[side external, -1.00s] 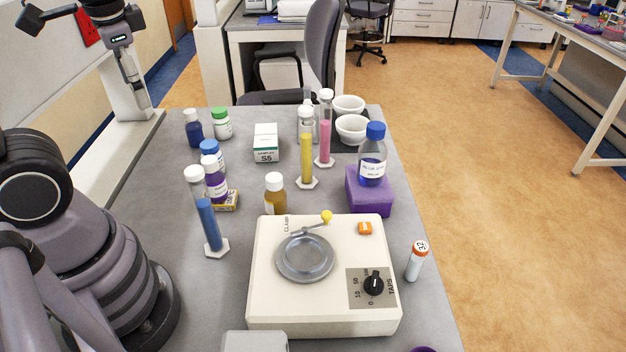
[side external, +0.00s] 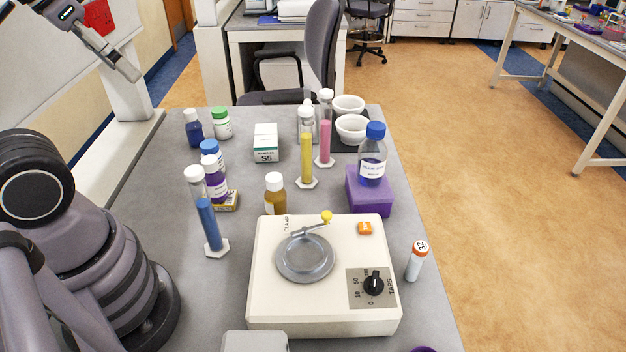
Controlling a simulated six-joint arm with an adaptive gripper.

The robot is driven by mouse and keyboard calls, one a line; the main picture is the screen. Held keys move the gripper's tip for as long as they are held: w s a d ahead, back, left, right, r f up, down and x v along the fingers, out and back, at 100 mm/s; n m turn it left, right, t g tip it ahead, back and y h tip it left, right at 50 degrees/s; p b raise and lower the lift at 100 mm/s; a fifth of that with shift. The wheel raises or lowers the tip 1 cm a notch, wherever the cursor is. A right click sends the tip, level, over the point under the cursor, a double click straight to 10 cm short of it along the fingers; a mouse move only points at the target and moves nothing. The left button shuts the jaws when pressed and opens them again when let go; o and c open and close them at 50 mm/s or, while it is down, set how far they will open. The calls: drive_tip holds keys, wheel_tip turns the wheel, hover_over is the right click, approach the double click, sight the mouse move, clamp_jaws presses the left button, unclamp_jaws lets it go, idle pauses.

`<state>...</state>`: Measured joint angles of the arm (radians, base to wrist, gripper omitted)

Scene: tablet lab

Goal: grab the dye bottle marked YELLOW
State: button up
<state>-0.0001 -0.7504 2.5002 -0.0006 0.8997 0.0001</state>
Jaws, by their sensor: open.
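A bottle with yellow-amber liquid and a white cap (side external: 275,201) stands upright just behind the cream tap machine, left of its middle. No marking on it can be read from here, so I cannot confirm the word YELLOW. My gripper (side external: 133,74) is at the upper left, raised beyond the table's left edge, well away from this bottle and empty. Its fingers point down and to the right, and it is open.
The tap machine (side external: 330,300) fills the front middle. A blue cylinder (side external: 208,224), purple bottle (side external: 216,184) and yellow cylinder (side external: 306,160) stand around the amber bottle. A blue-capped bottle (side external: 372,165) sits on a purple block (side external: 369,194). Bare tabletop (side external: 165,195) lies left.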

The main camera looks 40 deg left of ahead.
drive_tip(key=shift+o, duration=0.5)
drive_tip(key=shift+f, duration=0.1)
